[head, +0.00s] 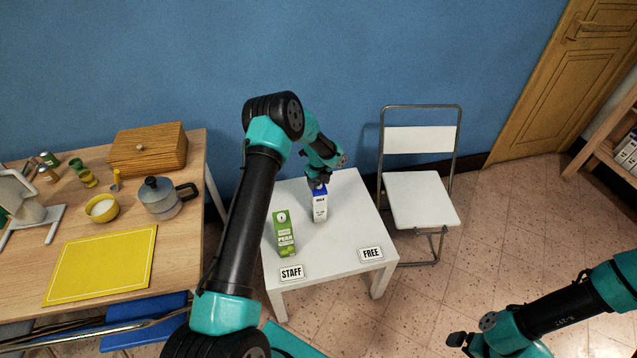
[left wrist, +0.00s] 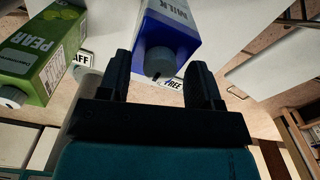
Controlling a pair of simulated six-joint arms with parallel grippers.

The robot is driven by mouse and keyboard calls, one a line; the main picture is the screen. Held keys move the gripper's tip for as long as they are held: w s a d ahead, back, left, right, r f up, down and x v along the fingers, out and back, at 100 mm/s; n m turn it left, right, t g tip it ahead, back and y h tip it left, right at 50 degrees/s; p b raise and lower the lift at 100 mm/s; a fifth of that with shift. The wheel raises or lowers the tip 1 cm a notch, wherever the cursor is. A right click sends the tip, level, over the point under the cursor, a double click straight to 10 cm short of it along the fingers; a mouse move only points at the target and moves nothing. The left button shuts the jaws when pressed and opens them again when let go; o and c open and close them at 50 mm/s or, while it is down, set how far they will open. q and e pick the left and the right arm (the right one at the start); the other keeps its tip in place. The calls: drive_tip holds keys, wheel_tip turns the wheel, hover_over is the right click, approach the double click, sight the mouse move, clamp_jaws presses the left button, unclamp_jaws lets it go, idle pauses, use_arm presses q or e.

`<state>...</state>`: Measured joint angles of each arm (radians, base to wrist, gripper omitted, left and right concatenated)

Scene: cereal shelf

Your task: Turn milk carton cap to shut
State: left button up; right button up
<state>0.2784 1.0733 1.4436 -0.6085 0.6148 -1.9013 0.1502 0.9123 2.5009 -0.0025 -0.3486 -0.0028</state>
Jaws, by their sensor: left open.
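The milk carton (head: 320,208), white with a blue top, stands upright on the small white table (head: 335,243). In the left wrist view the milk carton (left wrist: 178,28) shows its blue top and its grey cap (left wrist: 161,63). My left gripper (head: 318,183) is at the carton's top, and its arm hides part of it. In the left wrist view the left gripper (left wrist: 163,75) is open, with the cap between its two fingers and gaps on both sides. My right gripper (head: 458,343) is low at the right, away from the table; its jaws are too unclear to read.
A green pear carton (head: 285,236) stands left of the milk. A STAFF card (head: 291,273) and a FREE card (head: 371,254) lie along the table's front. A folding chair (head: 421,200) is to the right, and a wooden table (head: 190,225) with kitchenware is to the left.

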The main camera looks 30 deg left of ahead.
sight(319, 184)
use_arm(q)
wheel_tip(319, 184, up, 17)
idle(0.5)
drive_tip(key=shift+d, duration=0.1)
idle(0.3)
drive_tip(key=s+d+f+n+h, duration=0.3)
drive_tip(key=s+d+f+n, duration=0.8)
drive_tip(key=s+d+f, duration=0.2)
drive_tip(key=s+d+f+n, duration=0.1)
drive_tip(key=s+d+n, duration=0.2)
drive_tip(key=s+n, duration=0.4)
drive_tip(key=s+d+f+n, duration=0.2)
drive_tip(key=s+n, duration=0.6)
drive_tip(key=s, duration=0.5)
drive_tip(key=shift+s+d+t+h, duration=0.3)
drive_tip(key=shift+d+t+h, duration=0.1)
drive_tip(key=shift+d, duration=0.5)
